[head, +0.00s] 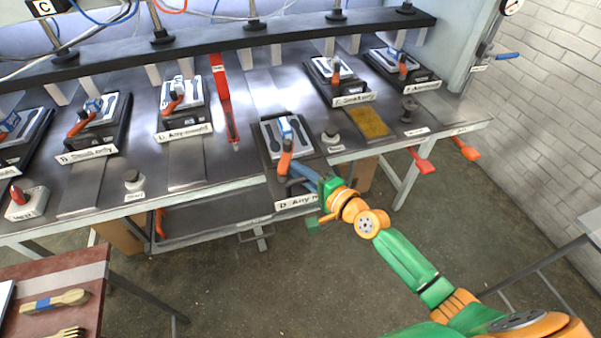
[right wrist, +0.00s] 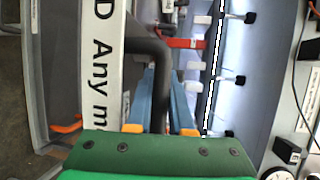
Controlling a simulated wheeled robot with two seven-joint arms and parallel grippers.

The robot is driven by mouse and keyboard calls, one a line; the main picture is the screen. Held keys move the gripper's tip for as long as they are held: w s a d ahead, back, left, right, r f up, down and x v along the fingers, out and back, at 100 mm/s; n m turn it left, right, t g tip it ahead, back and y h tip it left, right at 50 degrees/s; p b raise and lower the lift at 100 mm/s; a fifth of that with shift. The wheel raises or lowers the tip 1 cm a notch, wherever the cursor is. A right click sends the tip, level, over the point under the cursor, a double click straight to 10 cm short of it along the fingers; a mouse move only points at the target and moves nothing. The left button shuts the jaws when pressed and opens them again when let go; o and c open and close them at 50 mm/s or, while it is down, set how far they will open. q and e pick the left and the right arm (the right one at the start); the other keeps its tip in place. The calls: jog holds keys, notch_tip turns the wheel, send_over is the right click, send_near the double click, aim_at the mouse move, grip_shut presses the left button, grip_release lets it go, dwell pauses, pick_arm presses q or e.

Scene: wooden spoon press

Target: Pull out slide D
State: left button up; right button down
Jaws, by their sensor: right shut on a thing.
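Slide D (head: 264,152) is a dark plate bearing a light mould with spoon-shaped hollows and an orange-handled clamp. Its white label, "D. Any m…" (head: 292,203), is partly covered by my right gripper (head: 298,170). The slide's front end juts past the bench's front edge, well forward of the neighbouring slides. In the right wrist view, the blue fingers of my right gripper (right wrist: 163,95) are shut on the slide's dark bar handle (right wrist: 146,42), beside the label (right wrist: 100,60). My left gripper is not in view.
Start buttons (head: 134,182) stand near the front edge. A side table (head: 60,265) with wooden cutlery is at lower left. The floor in front is clear.

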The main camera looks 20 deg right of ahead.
jog(key=shift+f, duration=0.25)
jog(key=c, duration=1.1)
grip_release()
jog(key=shift+s, duration=0.1)
jog(key=shift+r, duration=0.15)
jog(key=v, duration=0.7)
jog(key=shift+s, duration=0.1)
